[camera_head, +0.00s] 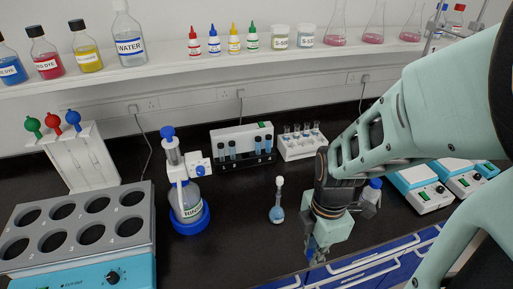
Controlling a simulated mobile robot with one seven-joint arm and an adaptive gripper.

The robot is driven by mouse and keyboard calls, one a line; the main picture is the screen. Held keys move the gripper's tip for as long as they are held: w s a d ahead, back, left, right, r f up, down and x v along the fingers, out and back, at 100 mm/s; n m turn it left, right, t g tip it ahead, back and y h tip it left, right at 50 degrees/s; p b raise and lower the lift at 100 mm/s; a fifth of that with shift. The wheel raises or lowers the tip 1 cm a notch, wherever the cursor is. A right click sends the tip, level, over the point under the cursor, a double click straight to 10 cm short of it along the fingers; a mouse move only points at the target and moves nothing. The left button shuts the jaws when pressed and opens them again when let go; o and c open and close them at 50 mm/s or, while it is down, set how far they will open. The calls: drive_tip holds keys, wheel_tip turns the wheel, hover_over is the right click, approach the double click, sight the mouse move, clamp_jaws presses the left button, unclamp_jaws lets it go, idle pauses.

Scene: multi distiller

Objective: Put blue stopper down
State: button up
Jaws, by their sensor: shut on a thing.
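A small flask (277,207) with blue liquid and a pale top stands upright to the left of my gripper. A clear bottle with a blue cap (375,183) stands behind and right of my gripper, partly covered by it.
A rinse bottle (188,200) in a blue base and a grey heating block (85,228) stand to the left. Vial racks (242,145) stand behind, and hotplates (425,190) to the right. The bench between the rinse bottle and flask is clear.

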drive_tip(key=shift+a+f, duration=0.1)
drive_tip(key=shift+f, duration=0.05)
drive_tip(key=w+a+f+b, duration=0.2)
drive_tip(key=a+f+b, duration=0.1)
drive_tip(key=w+a+f+b, duration=0.3)
drive_tip(key=b, duration=0.1)
drive_tip(key=w+a+f+b, duration=0.3)
drive_tip(key=shift+w+a, duration=0.25)
drive_tip(key=shift+a, duration=0.15)
drive_tip(key=shift+w+a+f+b, duration=0.2)
drive_tip(key=shift+f+b, duration=0.15)
drive_tip(key=shift+b, duration=0.2)
drive_tip(key=shift+a+f+b, duration=0.1)
drive_tip(key=shift+f+b, duration=1.2)
drive_tip(key=shift+f, duration=0.25)
